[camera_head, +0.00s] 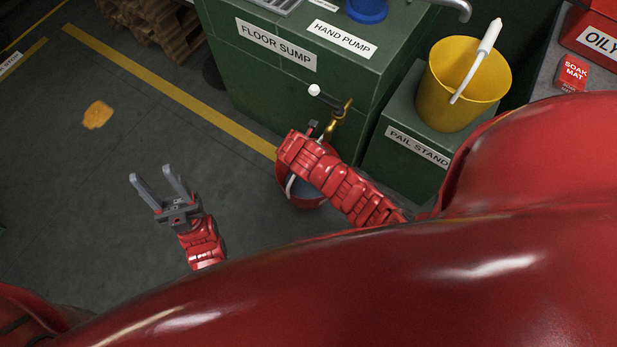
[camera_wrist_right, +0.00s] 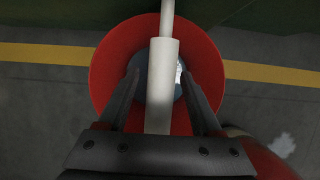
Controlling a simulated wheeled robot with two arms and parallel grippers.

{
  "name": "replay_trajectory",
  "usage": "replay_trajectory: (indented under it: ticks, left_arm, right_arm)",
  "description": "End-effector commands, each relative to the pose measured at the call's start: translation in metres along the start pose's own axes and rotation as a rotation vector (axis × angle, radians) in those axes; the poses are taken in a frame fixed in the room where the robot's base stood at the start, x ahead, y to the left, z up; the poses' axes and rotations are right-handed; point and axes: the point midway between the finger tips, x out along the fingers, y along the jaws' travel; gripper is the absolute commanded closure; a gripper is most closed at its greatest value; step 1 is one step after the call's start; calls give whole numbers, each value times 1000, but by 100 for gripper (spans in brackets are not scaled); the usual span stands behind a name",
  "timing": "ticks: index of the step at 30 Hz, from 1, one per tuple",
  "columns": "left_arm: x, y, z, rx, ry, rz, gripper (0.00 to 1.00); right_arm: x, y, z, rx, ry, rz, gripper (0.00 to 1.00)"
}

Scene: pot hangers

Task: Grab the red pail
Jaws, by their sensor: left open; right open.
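The red pail (camera_head: 306,197) stands on the floor below the front of the green sump cabinet, mostly hidden behind my right arm in the head view. In the right wrist view the red pail (camera_wrist_right: 113,72) is seen from above, with its white handle (camera_wrist_right: 161,85) running across its opening. My right gripper (camera_wrist_right: 161,78) is open, with one finger on each side of the handle grip, apart from it. My left gripper (camera_head: 156,176) is open and empty over the floor at the left.
A green cabinet (camera_head: 262,75) carries a brass tap (camera_head: 341,116) above the red pail. A yellow pail (camera_head: 456,98) stands on the green pail stand (camera_head: 393,160) to the right. An orange spill (camera_head: 97,115) lies on the floor. The floor around my left gripper is clear.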

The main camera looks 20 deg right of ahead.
Motion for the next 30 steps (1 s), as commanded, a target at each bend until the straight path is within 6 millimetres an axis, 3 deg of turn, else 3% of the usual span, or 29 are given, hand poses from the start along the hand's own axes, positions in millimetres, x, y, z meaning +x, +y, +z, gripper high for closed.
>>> replay_trajectory:
  ticks: [21, 30]
  left_arm:
    - [-2, 0, 0, 0, 0, 0, 50]
    - [-1, 0, 0, 0, 0, 0, 50]
  right_arm:
    - [4, 0, -2, 0, 0, 1, 34]
    - [4, 0, -2, 1, 0, 1, 86]
